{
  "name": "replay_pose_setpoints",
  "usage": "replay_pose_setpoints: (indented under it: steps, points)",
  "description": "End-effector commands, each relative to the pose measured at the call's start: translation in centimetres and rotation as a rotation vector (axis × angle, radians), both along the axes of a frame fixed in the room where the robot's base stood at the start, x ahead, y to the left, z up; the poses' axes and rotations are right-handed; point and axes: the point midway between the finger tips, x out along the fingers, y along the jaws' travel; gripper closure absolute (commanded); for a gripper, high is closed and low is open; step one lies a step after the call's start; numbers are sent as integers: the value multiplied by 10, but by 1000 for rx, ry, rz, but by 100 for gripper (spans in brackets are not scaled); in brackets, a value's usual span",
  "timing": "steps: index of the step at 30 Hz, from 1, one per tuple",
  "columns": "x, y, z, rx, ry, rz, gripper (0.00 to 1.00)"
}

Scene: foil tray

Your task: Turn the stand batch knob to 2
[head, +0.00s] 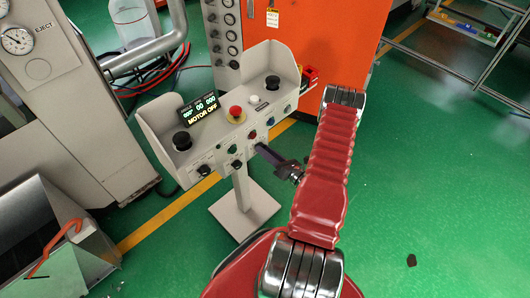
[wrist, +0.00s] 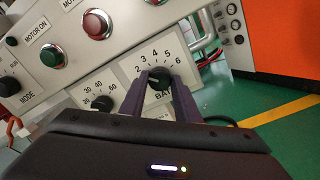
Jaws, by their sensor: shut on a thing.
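The batch knob (wrist: 159,80) is a black dial on a white plate with the numbers 2 to 6 visible around it and its label partly covered. My gripper (wrist: 160,84) has its two dark purple fingers shut on the knob from both sides. The knob has a pale mark on its face, but I cannot tell clearly which number it faces. In the head view, my gripper (head: 258,147) reaches the front of the grey control stand (head: 209,151), and it hides the knob there.
A neighbouring knob (wrist: 104,103) sits close on the left, with a MODE knob (wrist: 9,86) further left. Green (wrist: 52,54) and red (wrist: 97,23) buttons are above. A red mushroom button (head: 236,114) and black joysticks top the stand.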

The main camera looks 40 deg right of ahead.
Motion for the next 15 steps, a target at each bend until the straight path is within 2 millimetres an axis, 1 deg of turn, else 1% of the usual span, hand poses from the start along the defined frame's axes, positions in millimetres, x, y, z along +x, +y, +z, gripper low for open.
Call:
replay_pose_setpoints:
  steps: [10, 11, 15]
  points:
    - [0, -1, 0, 2, 2, -2, 93]
    - [0, -1, -1, 1, 2, -2, 69]
    - [0, -1, 0, 1, 2, -2, 59]
